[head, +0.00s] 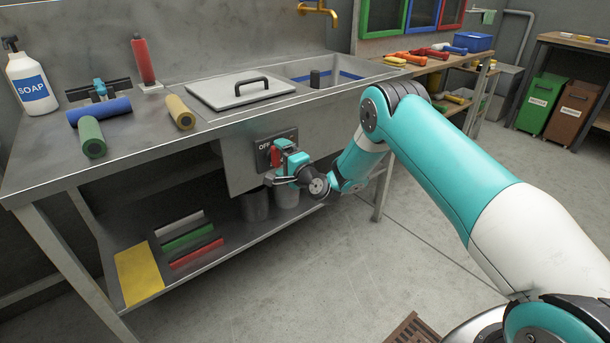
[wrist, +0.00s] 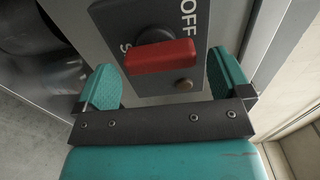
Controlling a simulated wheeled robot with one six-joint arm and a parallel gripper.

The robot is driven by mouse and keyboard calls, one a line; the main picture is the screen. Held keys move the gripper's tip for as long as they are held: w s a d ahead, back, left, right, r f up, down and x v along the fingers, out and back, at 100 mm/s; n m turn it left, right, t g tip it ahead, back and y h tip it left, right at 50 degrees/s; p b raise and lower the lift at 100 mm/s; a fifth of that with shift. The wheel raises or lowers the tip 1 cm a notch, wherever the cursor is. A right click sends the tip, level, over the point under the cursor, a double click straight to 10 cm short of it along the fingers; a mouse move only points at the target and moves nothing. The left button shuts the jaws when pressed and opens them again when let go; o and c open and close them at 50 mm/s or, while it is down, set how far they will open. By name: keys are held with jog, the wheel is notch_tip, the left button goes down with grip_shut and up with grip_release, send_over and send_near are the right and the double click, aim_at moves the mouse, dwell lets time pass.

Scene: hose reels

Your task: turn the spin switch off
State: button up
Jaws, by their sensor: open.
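The spin switch is a red bar-shaped knob (wrist: 160,57) on a dark plate (wrist: 213,60) marked OFF. In the head view the plate (head: 263,157) is on the front of the grey box under the sink counter, and the red knob (head: 276,156) is partly hidden by my gripper. My gripper (wrist: 163,87) is open, with one teal finger on each side of the knob in the wrist view. No finger visibly touches it. My gripper also shows in the head view (head: 279,165), close in front of the plate. Part of the lettering left of the knob is hidden.
The metal counter (head: 140,150) above holds a soap bottle (head: 30,82), coloured rollers and a lidded basin (head: 240,90). A lower shelf (head: 215,257) carries coloured bars and grey containers.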

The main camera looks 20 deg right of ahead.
jog(key=b+v, duration=1.5)
jog(key=b, duration=0.1)
jog(key=shift+s, duration=0.25)
jog(key=shift+d+r, duration=0.1)
